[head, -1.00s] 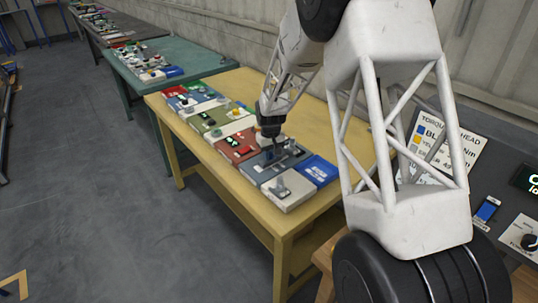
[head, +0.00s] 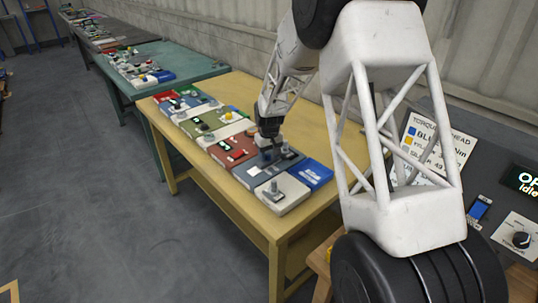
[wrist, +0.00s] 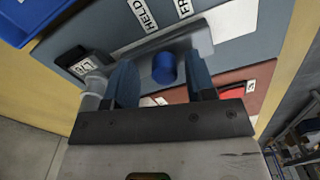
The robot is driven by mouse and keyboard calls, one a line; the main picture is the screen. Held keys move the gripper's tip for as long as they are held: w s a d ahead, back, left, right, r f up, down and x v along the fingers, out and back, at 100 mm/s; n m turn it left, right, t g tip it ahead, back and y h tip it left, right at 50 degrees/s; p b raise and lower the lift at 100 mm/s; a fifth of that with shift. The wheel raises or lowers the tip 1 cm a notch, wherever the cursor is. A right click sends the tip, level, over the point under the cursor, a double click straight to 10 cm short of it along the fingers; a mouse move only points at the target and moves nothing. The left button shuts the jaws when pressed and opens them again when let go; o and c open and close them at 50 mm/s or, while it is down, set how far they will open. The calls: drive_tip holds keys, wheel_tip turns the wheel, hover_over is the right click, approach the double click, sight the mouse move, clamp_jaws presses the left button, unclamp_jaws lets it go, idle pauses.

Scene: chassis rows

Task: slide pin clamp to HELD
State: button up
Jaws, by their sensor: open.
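The blue-grey panel (head: 257,178) sits near the front end of the yellow bench's row, and it fills much of the wrist view (wrist: 235,48). It has white labels reading HELD (wrist: 143,14) and FR…, the latter cut off by the frame edge. Close by these labels is a grey sliding piece (wrist: 203,38) with a round blue knob (wrist: 163,68). My gripper (wrist: 161,72) is open, with one finger on each side of the knob. I cannot tell whether either finger touches it. In the head view my gripper (head: 267,147) is down at the panel and hides part of it.
A white box with a grey lever (head: 276,190) and a blue tray (head: 312,174) stand close beside the panel. A red panel (head: 232,150) lies on the other side. The yellow bench (head: 335,207) has bare room along the wall side.

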sight(269, 154)
drive_tip(key=shift+r, duration=0.15)
drive_tip(key=shift+r, duration=3.75)
drive_tip(key=shift+r, duration=0.1)
